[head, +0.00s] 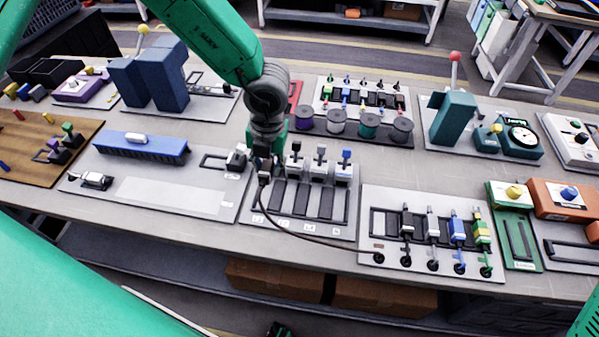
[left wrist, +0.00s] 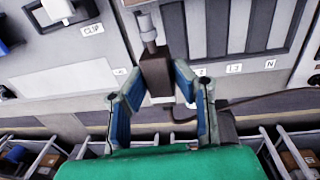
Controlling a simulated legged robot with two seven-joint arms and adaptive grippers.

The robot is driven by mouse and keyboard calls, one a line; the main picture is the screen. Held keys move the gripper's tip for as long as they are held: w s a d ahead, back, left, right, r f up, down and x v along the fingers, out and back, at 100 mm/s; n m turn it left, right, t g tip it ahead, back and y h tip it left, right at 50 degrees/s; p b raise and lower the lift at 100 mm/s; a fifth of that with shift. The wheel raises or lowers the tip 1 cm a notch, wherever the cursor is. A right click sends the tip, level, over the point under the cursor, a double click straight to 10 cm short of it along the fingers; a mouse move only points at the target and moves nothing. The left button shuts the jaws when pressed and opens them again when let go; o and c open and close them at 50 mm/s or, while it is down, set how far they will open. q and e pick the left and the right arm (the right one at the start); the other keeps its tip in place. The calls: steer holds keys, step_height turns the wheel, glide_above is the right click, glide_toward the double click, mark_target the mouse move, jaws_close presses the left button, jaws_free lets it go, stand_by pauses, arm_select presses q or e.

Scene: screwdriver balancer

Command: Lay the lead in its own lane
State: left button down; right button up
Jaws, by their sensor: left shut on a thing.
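My left gripper (head: 264,158) is shut on a dark brown plug (head: 264,178) at the left end of the lane board (head: 340,226). In the left wrist view the brown plug (left wrist: 157,75) stands upright between the blue-padded fingers of the gripper (left wrist: 160,100), with a grey tip at its far end. The lead (head: 305,238) hangs from the plug and curves right to a hole near the left end of the neighbouring board (head: 375,275). The dark lanes (head: 302,202) look empty, with labels at their near ends. Gaps between plug and board cannot be judged.
Grey, black and blue-topped clamps (head: 321,160) stand behind the lanes. Several other leads, including a blue one (head: 457,232), stand on the right board. A spool rack (head: 336,124) is behind. The left board has a blue block (head: 141,147) and a bare pale area (head: 170,195).

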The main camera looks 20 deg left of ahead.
mark_target(260, 194)
arm_select(q)
steer(key=f+b, duration=0.4)
steer(key=shift+s, duration=0.3)
steer(key=a+f+b, duration=0.1)
steer(key=f, duration=0.2)
steer(key=shift+a+b, duration=0.35)
steer(key=shift+a+f, duration=0.25)
steer(key=shift+f, duration=0.3)
steer(key=shift+d+r, duration=0.1)
steer(key=shift+d, duration=0.3)
steer(key=shift+d+r, duration=0.15)
steer(key=shift+d, duration=0.35)
steer(key=shift+s+a, duration=0.1)
steer(key=shift+a, duration=1.05)
steer(key=shift+d, duration=0.6)
steer(key=shift+a+p, duration=0.4)
steer(key=shift+d, duration=0.4)
arm_select(e)
steer(key=shift+s+d+f, duration=0.1)
steer(key=shift+d+f, duration=0.1)
steer(key=shift+f, duration=1.1)
steer(key=shift+d+f, duration=0.15)
steer(key=shift+f, duration=1.15)
steer(key=shift+d, duration=0.1)
arm_select(q)
steer(key=shift+d, duration=0.1)
arm_select(e)
steer(key=shift+r, duration=0.2)
